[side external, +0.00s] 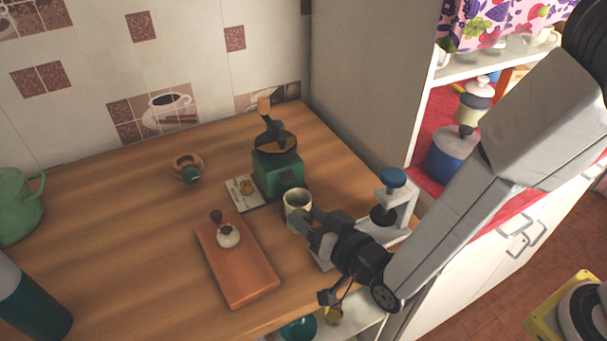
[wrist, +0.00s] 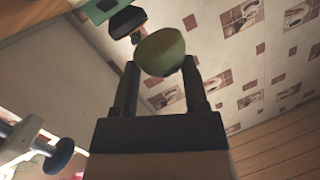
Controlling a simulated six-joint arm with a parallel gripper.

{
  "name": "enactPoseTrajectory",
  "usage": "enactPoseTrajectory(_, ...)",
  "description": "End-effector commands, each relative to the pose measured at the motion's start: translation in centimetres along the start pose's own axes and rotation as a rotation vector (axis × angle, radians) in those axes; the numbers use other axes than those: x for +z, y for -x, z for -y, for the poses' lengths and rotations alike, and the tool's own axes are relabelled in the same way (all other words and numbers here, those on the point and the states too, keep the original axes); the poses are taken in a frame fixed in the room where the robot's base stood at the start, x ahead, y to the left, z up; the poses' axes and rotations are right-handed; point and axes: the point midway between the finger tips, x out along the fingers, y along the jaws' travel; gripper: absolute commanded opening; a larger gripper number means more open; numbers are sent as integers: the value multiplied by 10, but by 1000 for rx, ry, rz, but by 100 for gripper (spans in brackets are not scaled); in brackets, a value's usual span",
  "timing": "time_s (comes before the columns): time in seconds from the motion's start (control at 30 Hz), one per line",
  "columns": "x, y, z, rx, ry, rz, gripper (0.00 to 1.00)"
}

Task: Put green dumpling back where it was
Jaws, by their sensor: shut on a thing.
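The green dumpling (wrist: 160,52) is a pale olive-green, rounded lump held at my fingertips in the wrist view. My gripper (wrist: 158,75) is shut on it. In the side view my gripper (side external: 303,222) is at the front right of the wooden counter, and the dumpling (side external: 296,220) is a small, partly hidden green patch at its tips. A pale cup (side external: 297,199) stands just behind the fingertips in that view. I cannot tell whether they touch.
A green grinder (side external: 277,172) stands behind the cup, beside a small light tray (side external: 243,191). A reddish board (side external: 238,268) with a white, dark-knobbed item (side external: 228,236) lies left. A blue-knobbed press (side external: 392,200) stands right.

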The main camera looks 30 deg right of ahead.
Motion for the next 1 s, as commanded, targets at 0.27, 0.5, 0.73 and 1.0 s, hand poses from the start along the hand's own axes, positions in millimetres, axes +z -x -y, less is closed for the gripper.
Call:
enactPoseTrajectory(0.27, 27, -23, 69, -140, 25, 49, 43)
enactPoseTrajectory(0.5, 37, -29, 96, -197, 40, 66, 43)
enactPoseTrajectory(0.73, 39, -30, 98, -202, 41, 68, 43)
enactPoseTrajectory(1.0, 59, -33, 90, -200, 43, 69, 43)
